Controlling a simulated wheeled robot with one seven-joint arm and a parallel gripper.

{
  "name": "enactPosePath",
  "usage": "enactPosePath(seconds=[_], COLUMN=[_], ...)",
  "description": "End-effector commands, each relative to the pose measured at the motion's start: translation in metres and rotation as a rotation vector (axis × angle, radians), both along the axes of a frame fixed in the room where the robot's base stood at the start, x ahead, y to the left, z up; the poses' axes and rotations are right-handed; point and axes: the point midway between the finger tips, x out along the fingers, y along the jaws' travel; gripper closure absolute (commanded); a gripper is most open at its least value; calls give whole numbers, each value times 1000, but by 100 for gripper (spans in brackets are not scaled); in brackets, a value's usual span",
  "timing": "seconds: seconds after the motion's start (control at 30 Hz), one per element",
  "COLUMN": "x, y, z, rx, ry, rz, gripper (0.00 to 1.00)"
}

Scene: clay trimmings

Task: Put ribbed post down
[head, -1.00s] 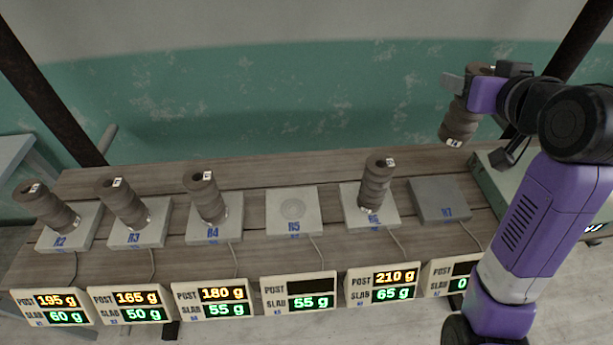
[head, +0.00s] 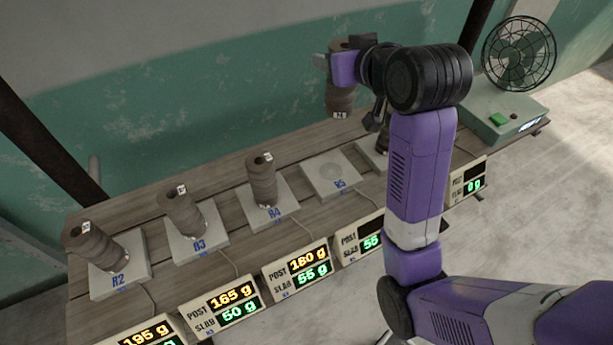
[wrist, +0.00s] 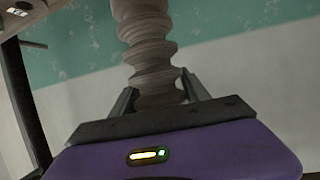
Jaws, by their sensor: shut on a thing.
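My gripper (head: 338,70) is shut on a brown ribbed post (head: 341,101), holding it roughly upright in the air, above and behind slab R5 in the picture. The wrist view shows the post (wrist: 148,45) between the two fingers (wrist: 158,97); its upper end is cut off. Slab R5 (head: 317,185) is bare, with a faint round mark on top. Similar ribbed posts stand on R2 (head: 95,248), R3 (head: 181,212) and R4 (head: 262,180). Another post (head: 384,139) shows partly behind my arm.
Readout boxes line the front edge; the R3 box (head: 223,302) reads 165 g and 50 g, the R4 box (head: 296,268) 180 g and 55 g. The box (head: 349,252) in front of R5 is partly covered by my arm. A fan (head: 519,55) stands on a green-grey box (head: 500,122) at right.

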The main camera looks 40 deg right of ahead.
Motion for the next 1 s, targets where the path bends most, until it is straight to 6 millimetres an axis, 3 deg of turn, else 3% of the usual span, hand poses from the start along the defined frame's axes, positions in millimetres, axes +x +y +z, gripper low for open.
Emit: enactPosePath(seconds=[0.17, 0.7, 1.0], x=[-1, -1, 0], y=[-2, -2, -2], z=[-20, -136, -161], rx=[-5, -6, -7], ry=[-1, -3, -5], rz=[-6, -6, -5], gripper=[100, 100, 100])
